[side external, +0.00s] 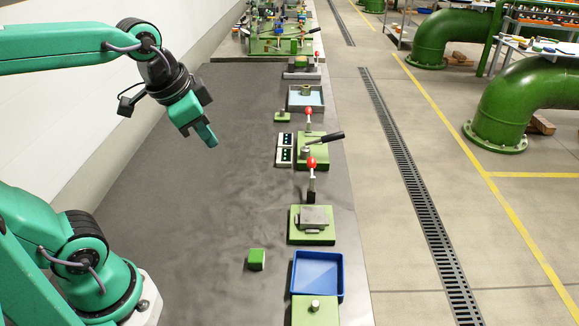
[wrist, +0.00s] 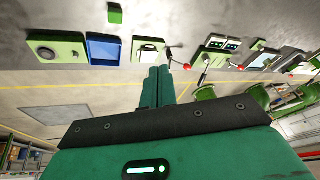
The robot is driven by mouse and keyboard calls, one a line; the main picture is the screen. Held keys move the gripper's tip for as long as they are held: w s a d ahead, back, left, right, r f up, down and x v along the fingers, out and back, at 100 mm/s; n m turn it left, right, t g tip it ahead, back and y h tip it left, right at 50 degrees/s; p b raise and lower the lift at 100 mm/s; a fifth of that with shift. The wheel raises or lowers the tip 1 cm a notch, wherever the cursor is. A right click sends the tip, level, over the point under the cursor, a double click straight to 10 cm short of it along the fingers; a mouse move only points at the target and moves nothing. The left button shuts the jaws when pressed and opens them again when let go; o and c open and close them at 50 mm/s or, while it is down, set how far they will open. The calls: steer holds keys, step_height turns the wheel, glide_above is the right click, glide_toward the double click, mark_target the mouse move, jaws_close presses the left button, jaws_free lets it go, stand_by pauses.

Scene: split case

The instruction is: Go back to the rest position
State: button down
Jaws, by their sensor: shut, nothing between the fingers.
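My gripper (side external: 207,135) is shut and empty, held in the air above the bench at the upper left in the side external view. Its fingers point down and to the right and touch nothing. In the wrist view the two green fingers (wrist: 158,86) lie side by side, closed together. The dark bench top (side external: 190,200) below is bare under the gripper.
Along the bench's right side stand a blue tray (side external: 318,273), several green fixtures with red-knobbed levers (side external: 311,222), and a grey-blue tray (side external: 305,98). A small green block (side external: 256,259) lies near the front. A white wall (side external: 100,105) runs along the left.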

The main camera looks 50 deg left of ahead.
steer(key=s+f+n, duration=0.1)
steer(key=s+n, duration=0.1)
steer(key=s+f+n, duration=0.1)
steer(key=s+f, duration=0.1)
steer(key=shift+s+d+f+n+t, duration=0.1)
steer(key=shift+f+n+t, duration=0.05)
steer(key=shift+n+t, duration=0.25)
